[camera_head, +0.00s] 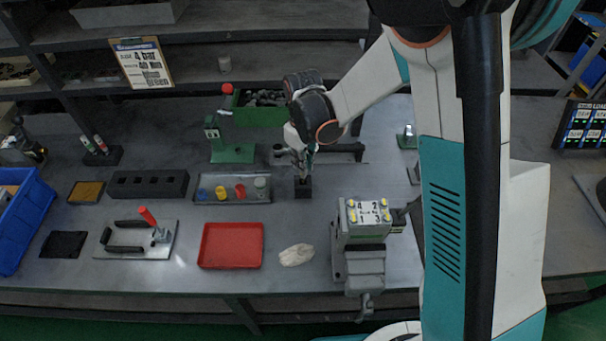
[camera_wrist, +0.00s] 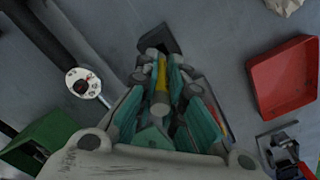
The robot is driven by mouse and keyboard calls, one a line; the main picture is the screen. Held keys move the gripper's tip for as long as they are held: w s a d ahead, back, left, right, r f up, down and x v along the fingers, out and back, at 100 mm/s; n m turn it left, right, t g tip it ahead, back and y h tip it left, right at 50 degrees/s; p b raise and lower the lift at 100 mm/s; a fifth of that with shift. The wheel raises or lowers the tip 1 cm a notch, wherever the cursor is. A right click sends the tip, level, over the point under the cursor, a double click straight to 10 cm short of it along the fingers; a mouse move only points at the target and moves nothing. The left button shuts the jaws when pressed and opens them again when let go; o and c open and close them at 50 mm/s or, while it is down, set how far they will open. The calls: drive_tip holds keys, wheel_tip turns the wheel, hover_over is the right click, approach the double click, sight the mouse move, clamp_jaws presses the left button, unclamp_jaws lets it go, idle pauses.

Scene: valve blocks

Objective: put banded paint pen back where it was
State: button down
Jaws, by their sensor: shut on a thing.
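My gripper (camera_head: 303,163) is over the bench, pointing down, just above a small dark block (camera_head: 303,188). In the wrist view its fingers (camera_wrist: 163,85) are shut on a slim thing with a yellow part (camera_wrist: 162,72), which looks like the paint pen. The fingers hide most of it, and I cannot make out its bands. The dark block (camera_wrist: 157,38) shows just past the fingertips; I cannot tell whether the pen touches it or is in it. A black holder (camera_head: 103,157) with two upright pens (camera_head: 93,145) stands at the far left.
A metal tray (camera_head: 232,200) with coloured caps lies left of my gripper, with a red tray (camera_head: 231,262) in front. A vise (camera_head: 365,255) with a numbered valve block (camera_head: 368,217) stands right. A green stand (camera_head: 232,153) and green bin (camera_head: 262,117) are behind.

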sight(303, 177)
drive_tip(key=shift+f+b, duration=0.55)
drive_tip(key=shift+f, duration=1.75)
drive_tip(key=shift+f, duration=0.1)
drive_tip(key=c, duration=1.7)
unclamp_jaws()
wheel_tip(303, 177, up, 12)
drive_tip(key=p, duration=0.3)
